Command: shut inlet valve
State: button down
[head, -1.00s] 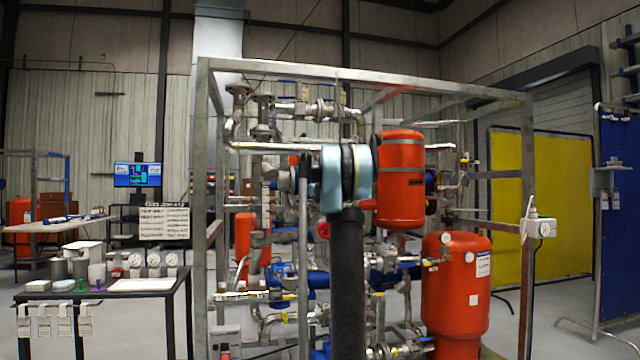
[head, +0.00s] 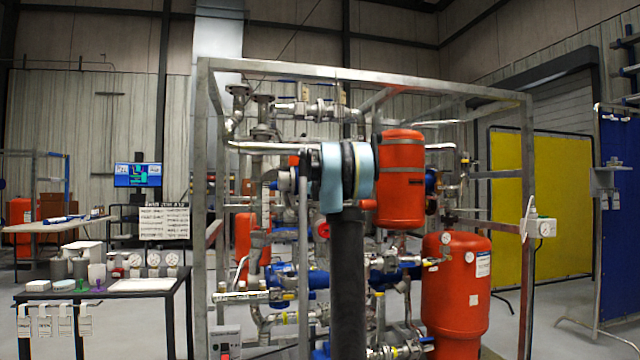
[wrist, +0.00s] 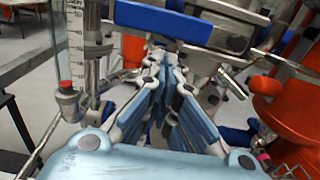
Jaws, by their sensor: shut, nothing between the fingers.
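The pipe skid stands ahead inside a grey steel frame (head: 204,200). Several valves with small yellow handles show low on it, one at the left (head: 289,296); I cannot tell which is the inlet valve. A red round part (head: 321,229) is partly hidden behind my arm. In the wrist view my gripper (wrist: 167,72) is shut and empty, its blue-padded fingers pointing into the skid. A blue part (wrist: 165,18) lies beyond the fingertips, and I cannot tell whether they touch it. The head view does not show my gripper, as my arm blocks the skid's middle.
In the head view, a bench (head: 110,294) with gauges stands left, and a yellow screen (head: 560,200) right.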

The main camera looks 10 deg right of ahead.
jog(key=s, duration=0.9)
jog(key=shift+f, duration=0.35)
jog(key=shift+a, duration=0.1)
dwell(0.5)
